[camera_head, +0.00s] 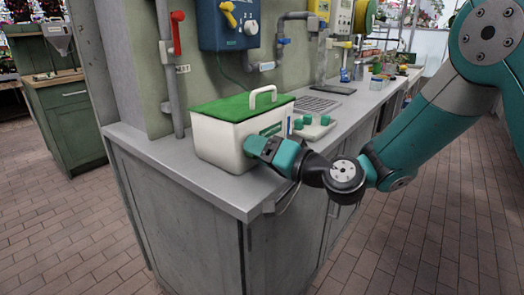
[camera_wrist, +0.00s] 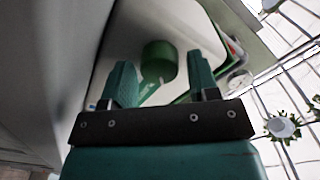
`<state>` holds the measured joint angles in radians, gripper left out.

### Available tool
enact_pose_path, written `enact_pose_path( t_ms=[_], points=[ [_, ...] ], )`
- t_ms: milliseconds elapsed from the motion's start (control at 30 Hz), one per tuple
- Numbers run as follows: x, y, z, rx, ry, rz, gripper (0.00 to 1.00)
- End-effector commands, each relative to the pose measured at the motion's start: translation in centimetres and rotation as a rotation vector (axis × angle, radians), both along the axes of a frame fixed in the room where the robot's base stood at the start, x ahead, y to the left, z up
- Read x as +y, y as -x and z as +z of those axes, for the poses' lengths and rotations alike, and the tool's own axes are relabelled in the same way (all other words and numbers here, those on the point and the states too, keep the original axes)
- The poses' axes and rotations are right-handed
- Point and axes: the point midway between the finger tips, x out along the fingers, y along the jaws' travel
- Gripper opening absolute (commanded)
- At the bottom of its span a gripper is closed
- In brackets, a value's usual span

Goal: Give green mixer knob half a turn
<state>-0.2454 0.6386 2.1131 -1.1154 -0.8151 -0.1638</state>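The green mixer knob (camera_wrist: 158,62) is a round dark green knob on the white front of a box in the wrist view. The white box (camera_head: 212,140) with a green lid and a handle stands on the grey counter in the head view. My gripper (camera_wrist: 160,75) is open, one finger on each side of the knob, with gaps visible between knob and fingers. In the head view my gripper (camera_head: 258,147) is at the front face of the box and mostly hides the knob. I cannot tell whether the fingers reach around it or stop just short.
The counter (camera_head: 160,148) runs back to the right. A small white device with green knobs (camera_head: 314,127) stands just right of the box. A pipe with a red lever (camera_head: 177,35) and a blue wall unit (camera_head: 222,28) are behind. The tiled floor in front is clear.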

Motion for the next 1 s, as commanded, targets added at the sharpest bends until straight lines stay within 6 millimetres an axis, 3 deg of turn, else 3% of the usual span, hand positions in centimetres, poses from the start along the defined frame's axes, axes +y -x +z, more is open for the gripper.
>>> enact_pose_path(
  t_ms=[400,567,1000],
  points=[
    [0.0,0.0,0.1,-0.003,0.0,-0.001,0.64],
    [-0.9,0.6,-0.2,0.0,0.0,-0.001,0.64],
    [-9.3,7.1,-0.4,-0.001,-0.001,-0.009,0.64]
  ],
)
